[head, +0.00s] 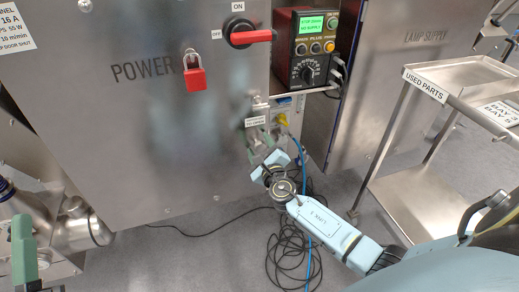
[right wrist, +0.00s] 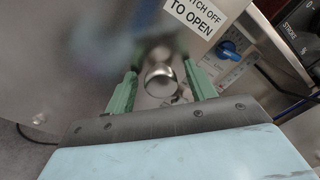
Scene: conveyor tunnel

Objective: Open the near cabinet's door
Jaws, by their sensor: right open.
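The near cabinet's door (head: 130,130) is a grey metal panel marked POWER and looks shut. Its red rotary switch handle (head: 250,37) lies horizontal, in line with the OFF label. A red padlock (head: 194,78) hangs below and left of the switch. My right gripper (head: 256,145) is at the door's right edge, below a small label. A green fingered part, apparently my left gripper (head: 22,245), shows at the lower left, partly cut off.
A pulse unit (head: 307,48) with a lit green screen stands right of the door. The LAMP SUPPLY cabinet (head: 400,80) is farther right. A steel cart (head: 420,195) labelled USED PARTS stands at the right.

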